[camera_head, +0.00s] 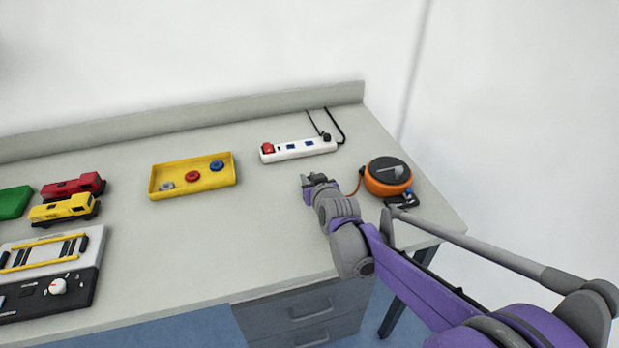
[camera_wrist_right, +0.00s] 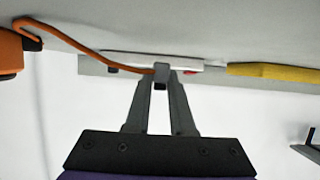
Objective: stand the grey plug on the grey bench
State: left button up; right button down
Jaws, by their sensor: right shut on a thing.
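My right gripper (camera_head: 316,181) is over the grey bench (camera_head: 270,215), in front of the white power strip. In the right wrist view its fingers (camera_wrist_right: 161,84) are shut on the small grey plug (camera_wrist_right: 162,70). An orange cord runs from the plug to the orange cable reel (camera_wrist_right: 10,52), which also shows in the head view (camera_head: 386,177). In the head view the plug is hard to tell from the grey fingers. I cannot tell whether the plug touches the bench. My left gripper is not in view.
The white power strip (camera_head: 300,148) lies behind the gripper, with black cords at its right end. A yellow tray (camera_head: 194,193) with round pieces is to the left. Red (camera_head: 73,186) and yellow (camera_head: 64,209) toy vehicles stand farther left. The bench between tray and gripper is clear.

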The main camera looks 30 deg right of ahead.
jog(key=shift+f, duration=0.35)
jog(key=c, duration=0.8)
grip_release()
jog(key=shift+o, duration=0.2)
jog(key=shift+r, duration=0.25)
jog(key=v, duration=0.3)
jog(key=p+v, duration=0.1)
jog(key=v, duration=0.3)
jog(key=p+v, duration=0.1)
jog(key=v, duration=0.3)
jog(key=shift+w+r, duration=0.1)
jog(key=shift+r, duration=0.25)
jog(key=shift+s+a+r+p, duration=0.1)
jog(key=shift+s+r+p, duration=0.1)
jog(key=shift+s+p, duration=0.3)
jog(key=shift+s, duration=0.1)
